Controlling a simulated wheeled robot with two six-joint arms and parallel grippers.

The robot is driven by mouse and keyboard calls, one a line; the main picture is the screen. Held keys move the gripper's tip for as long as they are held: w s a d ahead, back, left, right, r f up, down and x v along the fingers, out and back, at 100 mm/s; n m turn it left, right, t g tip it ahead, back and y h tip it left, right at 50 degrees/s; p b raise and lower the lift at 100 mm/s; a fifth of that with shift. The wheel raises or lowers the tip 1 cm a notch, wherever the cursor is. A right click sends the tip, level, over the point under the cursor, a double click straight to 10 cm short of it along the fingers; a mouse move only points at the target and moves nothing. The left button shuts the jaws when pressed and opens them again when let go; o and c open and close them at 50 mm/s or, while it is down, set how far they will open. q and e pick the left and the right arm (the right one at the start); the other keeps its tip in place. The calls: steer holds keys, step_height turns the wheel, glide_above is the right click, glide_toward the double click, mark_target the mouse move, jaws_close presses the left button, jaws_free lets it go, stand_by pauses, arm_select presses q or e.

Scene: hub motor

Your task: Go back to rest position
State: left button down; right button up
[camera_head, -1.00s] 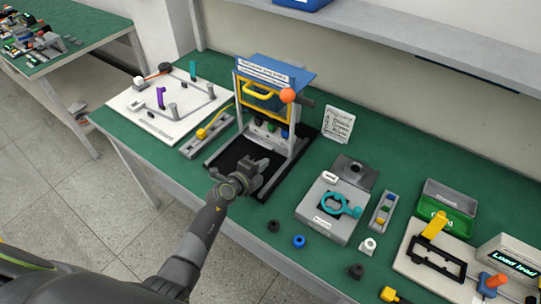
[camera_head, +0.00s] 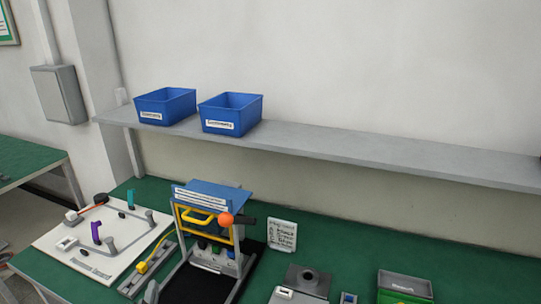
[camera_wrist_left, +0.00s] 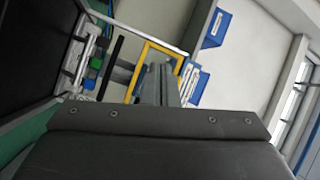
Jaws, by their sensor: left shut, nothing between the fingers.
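My left gripper (camera_head: 151,292) shows only as a small grey tip at the bottom edge of the head view, by the left front of the test fixture. In the left wrist view its fingers (camera_wrist_left: 160,84) are together, with nothing held between them. The fixture (camera_head: 205,195) has a blue top panel, a yellow handle and an orange knob (camera_head: 226,219). Its yellow frame (camera_wrist_left: 137,72) shows behind the fingers in the left wrist view; I cannot tell the gap between them. My right gripper is not in view.
A white board (camera_head: 68,245) with posts lies left of the fixture, with a grey strip bearing a yellow lever (camera_head: 152,257) between. Two blue bins (camera_head: 165,106) (camera_head: 230,114) stand on the grey shelf (camera_head: 350,152). A green bin (camera_head: 405,287) sits at right.

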arm_select(q)
steer(key=s+a+f+n+g+y, duration=0.1)
steer(key=s+a+n+g+y, duration=0.2)
steer(key=s+a+n+g, duration=0.25)
steer(key=s+a+f+n+g+y, duration=0.1)
steer(key=s+a+n+g+y, duration=0.2)
steer(key=s+n, duration=0.45)
steer(key=s+d+f+g+h, duration=0.2)
steer(key=s+d+g+h, duration=0.15)
steer(key=s, duration=0.55)
steer(key=s+d+f+g+h, duration=0.1)
steer(key=s+d+g+h, duration=0.3)
steer(key=s, duration=0.5)
steer(key=s+d+f+b+x, duration=0.1)
steer(key=s+x, duration=0.1)
steer(key=x, duration=1.1)
steer(key=s+d+b+x, duration=0.1)
steer(key=s+d+x, duration=0.15)
steer(key=x, duration=1.05)
steer(key=s+f+g+b, duration=0.1)
steer(key=s+f, duration=1.4)
steer(key=f, duration=0.3)
steer(key=shift+s+d+m+h+b, duration=0.2)
steer(key=shift+s+m+h+b, duration=0.05)
steer(key=shift+m+h+b, duration=0.1)
